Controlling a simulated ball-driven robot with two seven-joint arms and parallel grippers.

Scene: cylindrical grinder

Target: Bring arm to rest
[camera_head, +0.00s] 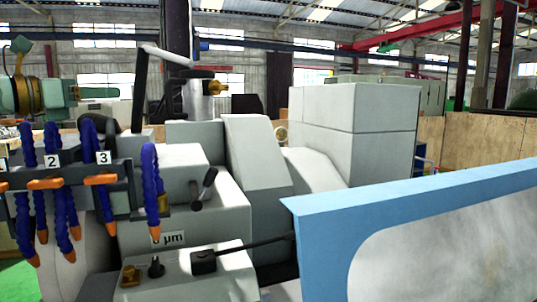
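My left arm comes in at the upper left edge, a grey-green wrist with a dark gold band. My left gripper (98,92) is at its end and points right, in the air above the blue hoses of the grinder. It is seen side-on and small, with one green finger-like bar showing, so I cannot tell whether it is open or shut. I see nothing held in it. My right gripper is not in view.
The grey grinder (258,160) fills the middle. Blue coolant hoses (152,175) with orange nozzles stand at the left, below my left gripper. A black lever (245,246) sits on the front panel. A blue-framed guard (400,208) blocks the lower right. Tall grey cabinets (360,130) stand behind.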

